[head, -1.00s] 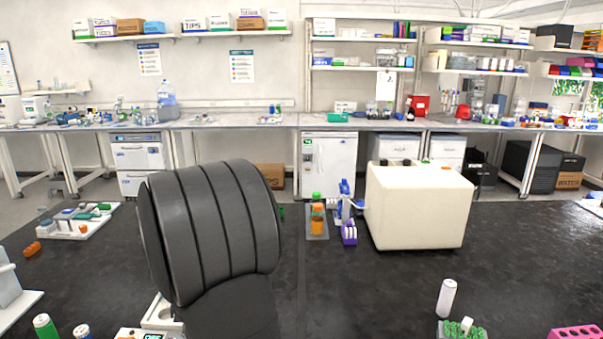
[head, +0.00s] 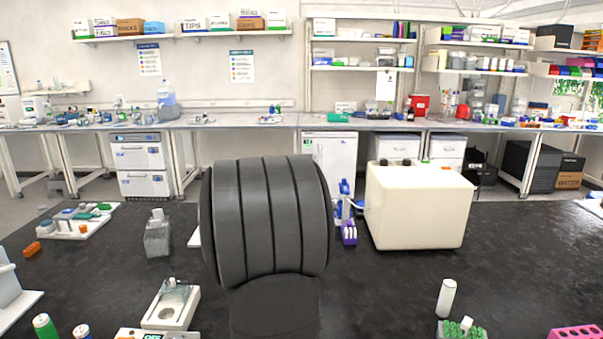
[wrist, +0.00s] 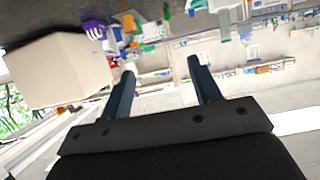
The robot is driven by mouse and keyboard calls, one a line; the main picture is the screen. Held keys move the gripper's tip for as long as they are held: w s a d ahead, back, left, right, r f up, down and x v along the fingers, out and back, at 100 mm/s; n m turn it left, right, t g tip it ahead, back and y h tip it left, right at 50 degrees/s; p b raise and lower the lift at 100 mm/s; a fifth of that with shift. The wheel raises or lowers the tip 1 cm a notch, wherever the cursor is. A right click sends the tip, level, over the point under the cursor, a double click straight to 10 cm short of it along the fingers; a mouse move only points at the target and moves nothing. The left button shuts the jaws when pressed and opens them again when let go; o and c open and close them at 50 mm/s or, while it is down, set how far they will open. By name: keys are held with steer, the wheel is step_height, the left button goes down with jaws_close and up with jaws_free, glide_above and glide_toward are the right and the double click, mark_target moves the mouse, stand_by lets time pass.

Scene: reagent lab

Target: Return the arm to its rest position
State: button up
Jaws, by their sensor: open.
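My arm shows in the head view as a large dark grey ribbed link in the middle, above the black bench (head: 400,300). It hides part of the bench behind it, and my gripper does not show there. In the wrist view my gripper (wrist: 160,68) has its two dark fingers apart with nothing between them. The view past the fingers is tilted and shows the cream box (wrist: 60,72), the purple rack (wrist: 94,29) and the far shelves.
The cream box (head: 418,208) stands right of my arm, with a purple rack (head: 349,233) beside it. A glass bottle (head: 157,238) and a white device (head: 172,305) are to the left. A white-capped tube (head: 446,298) stands front right. The bench's right side is mostly clear.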

steer(key=d+m+h, duration=0.1)
steer(key=d, duration=0.6)
steer(key=shift+m+h, duration=0.3)
steer(key=shift+h, duration=0.1)
steer(key=shift+o, duration=0.4)
steer(key=s+d+f+m+g+h, duration=0.25)
steer(key=s+d, duration=0.25)
steer(key=d, duration=0.6)
steer(key=s+d+f+m+g+h, duration=0.15)
steer(key=s+d+m+h, duration=0.3)
steer(key=d, duration=0.65)
steer(key=s+d+f+m+g+h, duration=0.1)
steer(key=s+d+m+g+h, duration=0.3)
steer(key=d, duration=0.7)
steer(key=s+d+f+m+g+h, duration=0.1)
steer(key=s+d+m+g+h, duration=0.15)
steer(key=s+d, duration=0.75)
steer(key=shift+m+y, duration=0.35)
steer(key=shift+y, duration=0.1)
steer(key=shift+s+f+x, duration=0.15)
steer(key=shift+s+x, duration=0.15)
steer(key=shift+x, duration=2.2)
steer(key=shift+s+f+x, duration=0.15)
steer(key=shift+s+x, duration=0.1)
steer(key=shift+x, duration=2.3)
steer(key=shift+s+f+x, duration=0.1)
steer(key=shift+s+x, duration=0.2)
steer(key=shift+x, duration=2.2)
steer(key=c, duration=1.1)
